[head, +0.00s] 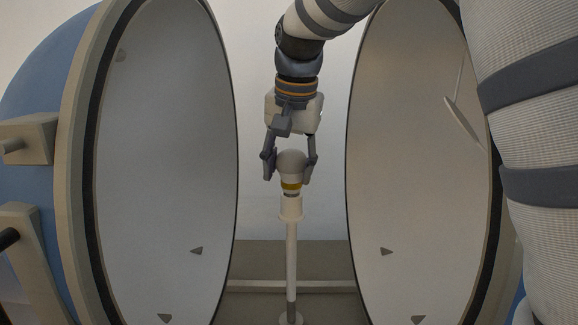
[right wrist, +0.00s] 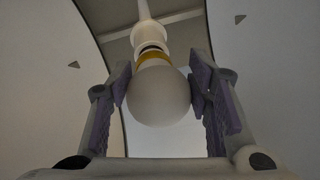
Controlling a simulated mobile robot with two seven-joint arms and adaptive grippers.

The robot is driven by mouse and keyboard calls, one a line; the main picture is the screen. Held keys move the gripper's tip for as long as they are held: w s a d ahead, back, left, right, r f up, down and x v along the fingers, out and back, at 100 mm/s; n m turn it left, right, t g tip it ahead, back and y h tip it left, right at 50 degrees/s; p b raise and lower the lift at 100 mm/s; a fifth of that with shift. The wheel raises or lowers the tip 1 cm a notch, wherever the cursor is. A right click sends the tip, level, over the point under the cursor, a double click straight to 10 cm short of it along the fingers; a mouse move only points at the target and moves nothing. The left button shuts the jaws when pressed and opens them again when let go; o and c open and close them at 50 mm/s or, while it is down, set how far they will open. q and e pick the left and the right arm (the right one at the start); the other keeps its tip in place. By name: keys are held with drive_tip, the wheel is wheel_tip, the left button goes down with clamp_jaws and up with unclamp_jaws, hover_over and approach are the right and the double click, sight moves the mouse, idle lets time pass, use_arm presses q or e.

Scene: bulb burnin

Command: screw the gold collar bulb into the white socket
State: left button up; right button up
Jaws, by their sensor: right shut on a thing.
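The gold collar bulb (head: 291,167) has a white globe and a gold band, and hangs upright with its base down. My right gripper (head: 289,170) is shut on its globe from above, one finger on each side. The white socket (head: 291,208) tops a thin white post, directly under the bulb. The bulb's base meets or sits just at the socket's mouth; I cannot tell how deep it is. In the right wrist view the bulb (right wrist: 158,95) is between the fingers, with the socket (right wrist: 149,33) beyond it. My left gripper is not in view.
Two large curved shells with pale inner faces stand open, one at the left (head: 165,150) and one at the right (head: 420,160). The post and my right arm are in the gap between them. The post's round foot (head: 291,319) is at the bottom.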

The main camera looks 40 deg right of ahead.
drive_tip(key=m, duration=0.2)
drive_tip(key=w+m+h, duration=0.1)
drive_tip(key=m, duration=0.1)
drive_tip(key=shift+m+g, duration=0.4)
drive_tip(key=m+g+b, duration=0.1)
drive_tip(key=m, duration=0.3)
drive_tip(key=w+m+g+b, duration=0.1)
drive_tip(key=m, duration=0.4)
drive_tip(key=w+f+m+g+b, duration=0.1)
drive_tip(key=m+g, duration=0.1)
drive_tip(key=m, duration=0.3)
drive_tip(key=shift+d+h, duration=0.3)
drive_tip(key=shift+d, duration=0.1)
drive_tip(key=shift+d+r+m, duration=0.1)
drive_tip(key=shift+d+m, duration=0.05)
drive_tip(key=shift+m, duration=0.95)
drive_tip(key=shift+r+m+g+y, duration=0.3)
drive_tip(key=shift+m+y, duration=0.1)
drive_tip(key=shift+m, duration=0.5)
drive_tip(key=o, duration=1)
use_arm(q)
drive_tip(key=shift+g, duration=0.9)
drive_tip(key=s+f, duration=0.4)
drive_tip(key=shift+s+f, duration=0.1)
